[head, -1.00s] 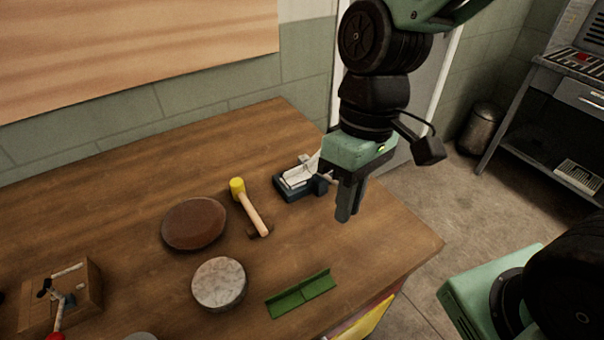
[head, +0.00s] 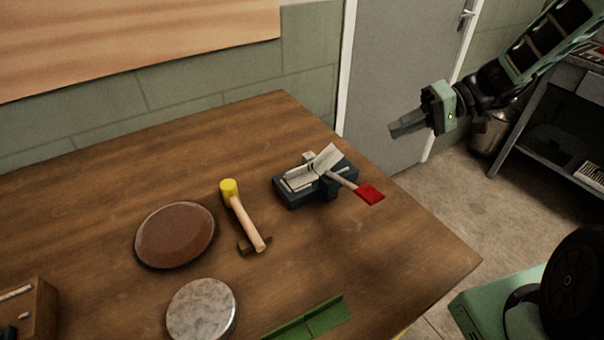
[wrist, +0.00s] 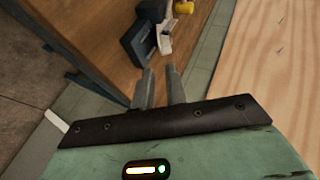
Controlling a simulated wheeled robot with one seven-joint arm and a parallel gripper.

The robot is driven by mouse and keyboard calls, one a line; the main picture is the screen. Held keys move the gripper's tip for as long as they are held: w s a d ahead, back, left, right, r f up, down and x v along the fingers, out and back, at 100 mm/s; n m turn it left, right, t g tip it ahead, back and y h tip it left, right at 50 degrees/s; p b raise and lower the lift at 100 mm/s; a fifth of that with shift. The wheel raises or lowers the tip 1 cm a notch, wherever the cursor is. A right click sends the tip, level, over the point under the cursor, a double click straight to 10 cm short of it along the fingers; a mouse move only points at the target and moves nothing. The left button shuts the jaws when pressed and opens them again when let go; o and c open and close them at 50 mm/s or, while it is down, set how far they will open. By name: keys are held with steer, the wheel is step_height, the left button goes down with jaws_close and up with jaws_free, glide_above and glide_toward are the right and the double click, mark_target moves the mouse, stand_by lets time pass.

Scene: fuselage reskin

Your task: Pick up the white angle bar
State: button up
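A white angled piece (head: 322,165), which looks like the white angle bar, sits at a dark blue vise-like block (head: 292,197) near the table's right edge. It also shows in the wrist view (wrist: 165,43), beyond the fingertips. I cannot tell whether the block clamps it. My gripper (head: 393,130) is raised to the right of and behind the block, pointing left, clear of the white piece. In the wrist view its two fingers (wrist: 159,72) stand apart with an empty gap between them.
A red-ended bar (head: 369,194) sticks out from the block. A yellow-headed mallet (head: 247,220), a brown disc (head: 175,235), a grey disc (head: 201,309) and a green angle piece (head: 310,320) lie on the wooden table (head: 400,250). A grey door (head: 400,70) stands behind.

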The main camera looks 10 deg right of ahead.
mark_target(341, 155)
steer(key=p+x, duration=0.1)
steer(key=x, duration=0.9)
steer(key=shift+r, duration=0.1)
steer(key=shift+p+x, duration=0.75)
steer(key=shift+x, duration=1.45)
steer(key=shift+w+d, duration=0.1)
steer(key=shift+w, duration=0.05)
jaws_close()
